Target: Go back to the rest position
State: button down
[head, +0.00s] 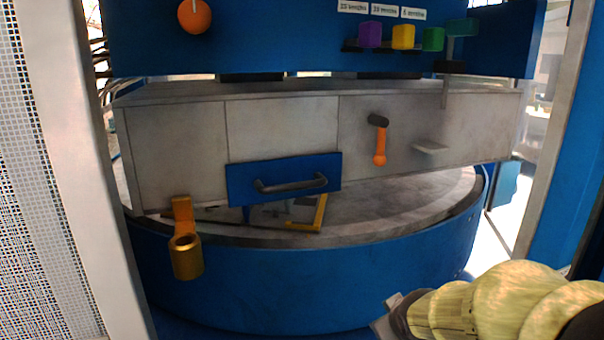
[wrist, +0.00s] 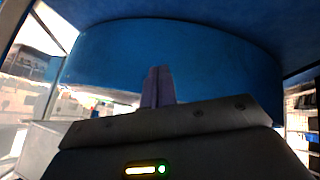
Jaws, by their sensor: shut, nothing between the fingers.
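My gripper (head: 388,318) is low at the right of the head view, at the end of my pale yellow arm, in front of the round blue base of the machine (head: 320,285). In the wrist view the two grey fingers (wrist: 158,78) are together and nothing is between them. Behind them the curved blue wall (wrist: 190,55) fills most of the wrist view. My gripper appears apart from the machine, but the exact gap cannot be told.
A blue drawer front with a grey handle (head: 290,184) is at the machine's middle. A brass cup holder (head: 186,256) sticks out at the left rim. An orange-handled lever (head: 380,150) and a small grey shelf (head: 430,148) are on the panel. A white post (head: 85,150) stands left.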

jog(key=s+a+f+m+g+p, duration=0.1)
jog(key=s+a+f+m+g, duration=0.1)
jog(key=s+f+m+g, duration=0.3)
jog(key=s+a+f+g, duration=0.1)
jog(key=s+f, duration=0.2)
jog(key=s, duration=0.4)
jog(key=w+d+p+v, duration=0.1)
jog(key=w+p+v, duration=0.2)
jog(key=p+v, duration=1.2)
jog(key=shift+w+r+y+p, duration=0.3)
jog(key=shift+r+y+p, duration=0.1)
jog(key=shift+r, duration=0.3)
jog(key=shift+a+f, duration=0.1)
jog(key=shift+a, duration=0.05)
